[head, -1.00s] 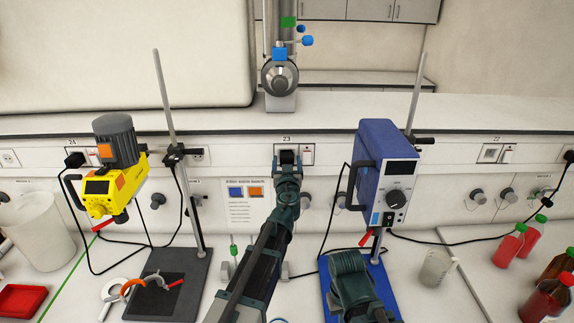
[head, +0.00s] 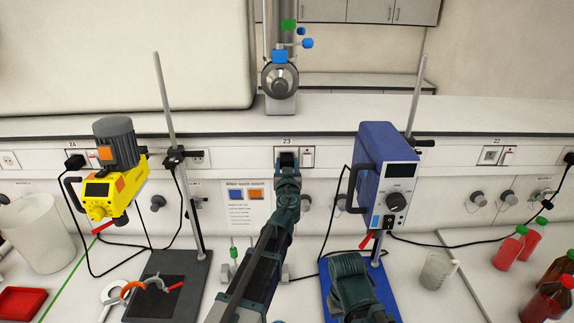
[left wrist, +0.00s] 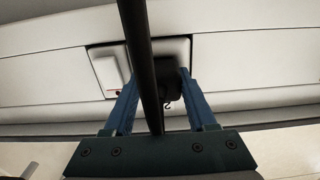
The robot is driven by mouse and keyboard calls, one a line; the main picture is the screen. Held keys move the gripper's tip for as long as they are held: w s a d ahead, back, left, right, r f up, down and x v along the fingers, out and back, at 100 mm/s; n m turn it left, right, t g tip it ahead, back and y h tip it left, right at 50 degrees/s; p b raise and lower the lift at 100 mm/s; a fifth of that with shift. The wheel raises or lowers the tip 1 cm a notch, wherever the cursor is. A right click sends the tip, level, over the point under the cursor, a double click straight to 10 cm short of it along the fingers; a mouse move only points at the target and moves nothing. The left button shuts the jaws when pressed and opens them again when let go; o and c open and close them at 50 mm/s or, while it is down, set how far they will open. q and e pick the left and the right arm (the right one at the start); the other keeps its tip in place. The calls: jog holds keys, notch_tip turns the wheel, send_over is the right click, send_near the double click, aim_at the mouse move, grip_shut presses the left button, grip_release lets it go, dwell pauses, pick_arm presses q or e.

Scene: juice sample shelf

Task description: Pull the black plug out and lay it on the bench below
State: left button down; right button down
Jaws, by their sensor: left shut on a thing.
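The black plug (left wrist: 172,82) is at the wall socket marked 23 (head: 307,152), on the panel behind the bench. My left gripper (head: 287,164) reaches up to it from below and is shut on it. In the left wrist view the blue fingers of the gripper (left wrist: 158,88) stand on either side of the plug. A dark cable or rod crosses in front and hides part of it. I cannot tell if there is a gap between plug and socket. The bench (head: 300,245) lies below. My right gripper does not show; only part of my right arm does.
A yellow stirrer (head: 120,185) on a stand is at left, and a blue device (head: 385,165) on a stand is at right. Their black cables hang nearby. A beaker (head: 437,268) and red-filled bottles (head: 510,247) stand at right. A sign (head: 247,203) hangs below the sockets.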

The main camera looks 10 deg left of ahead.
pick_arm(q)
jog(key=shift+s+d, duration=0.15)
jog(key=shift+s, duration=0.55)
dwell(0.5)
jog(key=s, duration=0.3)
jog(key=shift+d, duration=0.3)
dwell(0.4)
